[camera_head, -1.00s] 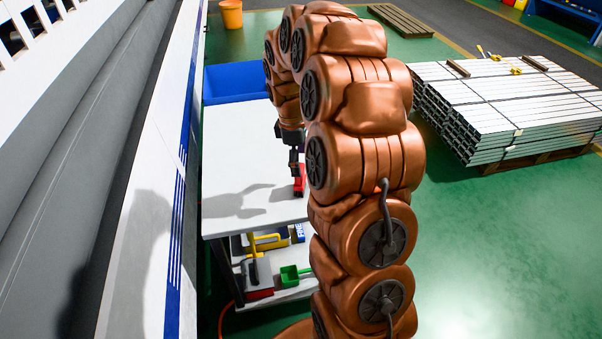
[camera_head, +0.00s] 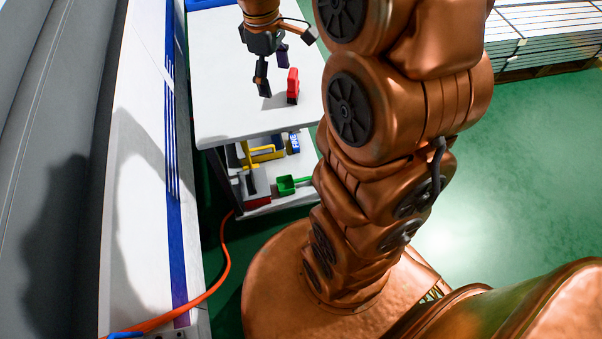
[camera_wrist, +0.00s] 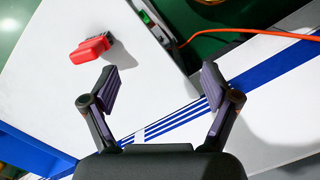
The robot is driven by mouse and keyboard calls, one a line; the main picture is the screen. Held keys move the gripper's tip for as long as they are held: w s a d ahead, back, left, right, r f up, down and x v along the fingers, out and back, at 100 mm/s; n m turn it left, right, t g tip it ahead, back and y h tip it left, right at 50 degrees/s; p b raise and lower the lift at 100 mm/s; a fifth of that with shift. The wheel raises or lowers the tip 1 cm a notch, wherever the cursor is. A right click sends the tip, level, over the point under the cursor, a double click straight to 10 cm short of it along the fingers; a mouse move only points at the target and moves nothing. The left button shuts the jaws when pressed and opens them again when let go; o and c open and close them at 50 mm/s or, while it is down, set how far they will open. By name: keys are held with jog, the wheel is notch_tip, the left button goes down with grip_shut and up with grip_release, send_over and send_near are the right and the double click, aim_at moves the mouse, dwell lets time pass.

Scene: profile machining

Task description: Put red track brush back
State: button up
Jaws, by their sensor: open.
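The red track brush (camera_head: 293,82) stands on the white top of the table (camera_head: 225,115), near its right edge. In the wrist view the brush (camera_wrist: 91,48) shows its red handle and dark bristles, ahead and left of my gripper. My gripper (camera_head: 272,72) is open and empty, just left of the brush and apart from it. In the wrist view both fingers of my gripper (camera_wrist: 158,85) are spread with nothing between them.
The shelf below the table top holds a green scoop (camera_head: 290,184), a yellow-handled item (camera_head: 262,155) and a grey and red dustpan-like item (camera_head: 257,185). A white machine wall with blue stripes (camera_head: 150,110) runs along the left. An orange hose (camera_head: 215,285) lies on the green floor.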

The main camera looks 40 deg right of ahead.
jog(key=s+a+m, duration=0.3)
jog(key=s+a, duration=0.2)
jog(key=s, duration=0.6)
jog(key=s+a+f+m+g, duration=0.1)
jog(key=s+a+m, duration=0.2)
jog(key=s, duration=0.9)
jog(key=shift+a, duration=1.2)
notch_tip(320, 180, up, 11)
jog(key=p, duration=1)
jog(key=shift+w+f, duration=0.2)
